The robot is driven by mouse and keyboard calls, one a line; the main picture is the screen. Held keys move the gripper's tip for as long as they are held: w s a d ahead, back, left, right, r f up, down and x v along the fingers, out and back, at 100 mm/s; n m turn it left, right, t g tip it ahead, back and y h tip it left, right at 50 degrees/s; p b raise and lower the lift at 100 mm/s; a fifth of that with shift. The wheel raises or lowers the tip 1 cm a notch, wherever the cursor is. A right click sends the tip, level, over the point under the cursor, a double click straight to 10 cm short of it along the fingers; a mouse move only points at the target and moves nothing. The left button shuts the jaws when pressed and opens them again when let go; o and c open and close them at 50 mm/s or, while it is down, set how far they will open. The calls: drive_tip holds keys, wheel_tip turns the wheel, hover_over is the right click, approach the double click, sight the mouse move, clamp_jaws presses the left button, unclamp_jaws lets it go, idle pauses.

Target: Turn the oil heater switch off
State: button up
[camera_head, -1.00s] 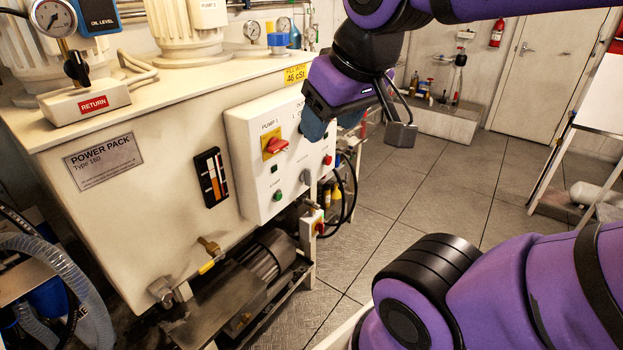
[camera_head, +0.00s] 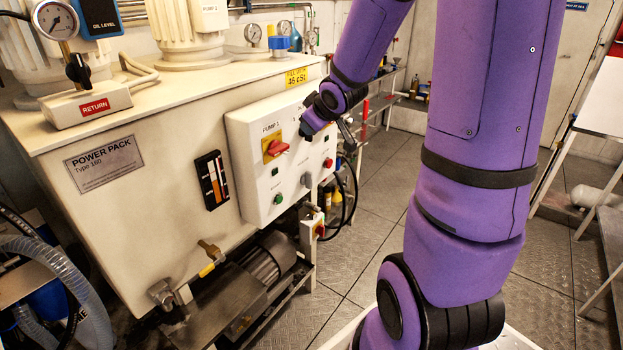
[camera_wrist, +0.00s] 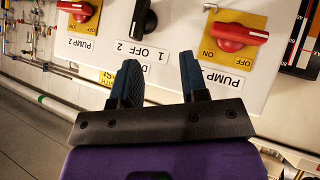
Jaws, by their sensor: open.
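My gripper (camera_wrist: 160,72) is open and empty in front of the control panel (camera_wrist: 185,30), which appears upside down in the wrist view. A black rotary knob (camera_wrist: 143,18), with a label reading "1 OFF 2", lies just beyond the fingertips.
The red PUMP 1 switch (camera_wrist: 240,36) is right of my fingers in the wrist view; the red PUMP 2 switch (camera_wrist: 75,10) is left. A small box with a red switch (camera_head: 320,230) sits below the panel. Pipes run past the cabinet side. Open floor (camera_head: 365,255) lies to its right.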

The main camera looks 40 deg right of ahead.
drive_tip(key=w+d+f+n+t+y, duration=0.1)
drive_tip(key=w+d+f+y, duration=0.2)
drive_tip(key=f, duration=0.5)
drive_tip(key=m+t+y, duration=0.1)
drive_tip(key=t+y, duration=0.3)
drive_tip(key=t, duration=0.3)
approach(312, 178)
drive_tip(key=x, duration=1)
drive_tip(key=shift+w, duration=0.1)
clamp_jaws()
